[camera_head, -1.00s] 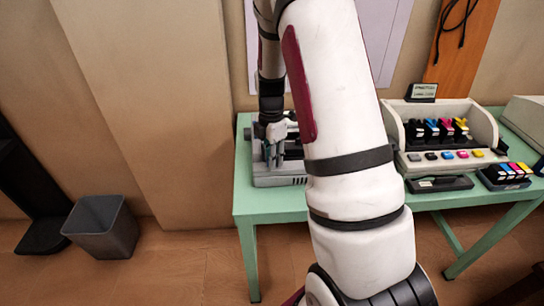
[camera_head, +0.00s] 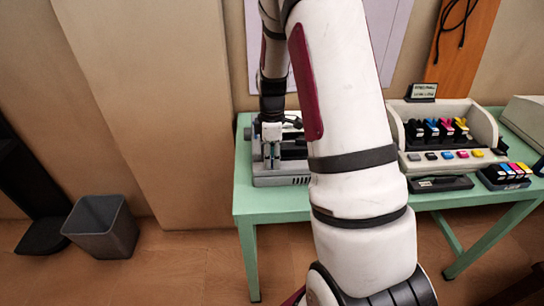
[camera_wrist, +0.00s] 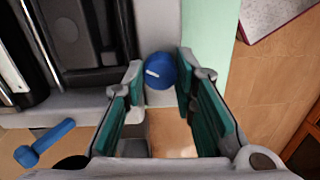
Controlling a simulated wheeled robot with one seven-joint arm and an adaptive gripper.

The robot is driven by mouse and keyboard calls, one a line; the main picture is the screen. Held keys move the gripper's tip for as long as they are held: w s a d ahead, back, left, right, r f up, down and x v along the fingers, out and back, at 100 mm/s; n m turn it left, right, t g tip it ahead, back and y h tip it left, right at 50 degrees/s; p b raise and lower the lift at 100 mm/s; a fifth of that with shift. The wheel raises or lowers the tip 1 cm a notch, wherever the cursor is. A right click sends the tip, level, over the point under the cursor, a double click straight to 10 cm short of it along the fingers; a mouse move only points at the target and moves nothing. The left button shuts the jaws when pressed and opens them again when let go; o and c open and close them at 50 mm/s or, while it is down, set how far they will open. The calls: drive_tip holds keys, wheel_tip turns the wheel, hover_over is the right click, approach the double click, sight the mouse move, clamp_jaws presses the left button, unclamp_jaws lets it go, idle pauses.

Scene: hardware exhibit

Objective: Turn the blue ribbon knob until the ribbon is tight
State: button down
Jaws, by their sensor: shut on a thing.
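The blue ribbon knob (camera_wrist: 160,72) is round with a short white mark on its face. It sits at the edge of the grey machine (camera_head: 285,180), which stands on the green table. In the wrist view my gripper (camera_wrist: 161,76) has one fingertip on each side of the knob and is shut on it. In the head view my gripper (camera_head: 272,160) is at the machine's left part, and the knob cannot be made out there. My arm hides the machine's right side. The ribbon cannot be made out, so its tightness cannot be told.
A blue lever (camera_wrist: 45,142) is at lower left in the wrist view, beside dark rollers. On the green table (camera_head: 262,207), a beige printer (camera_head: 450,120) with coloured cartridges stands to the right. A grey bin (camera_head: 100,228) is on the floor at left.

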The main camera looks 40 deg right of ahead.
drive_tip(key=m, duration=0.4)
drive_tip(key=shift+m, duration=0.3)
drive_tip(key=m, duration=0.3)
drive_tip(key=shift+m, duration=0.4)
drive_tip(key=m, duration=0.4)
drive_tip(key=shift+b, duration=0.3)
drive_tip(key=m, duration=0.8)
drive_tip(key=shift+m, duration=0.3)
drive_tip(key=m, duration=0.3)
drive_tip(key=shift+m+t, duration=0.3)
drive_tip(key=m, duration=0.4)
drive_tip(key=shift+a+p, duration=0.1)
drive_tip(key=shift+p, duration=0.2)
drive_tip(key=shift+m, duration=2.1)
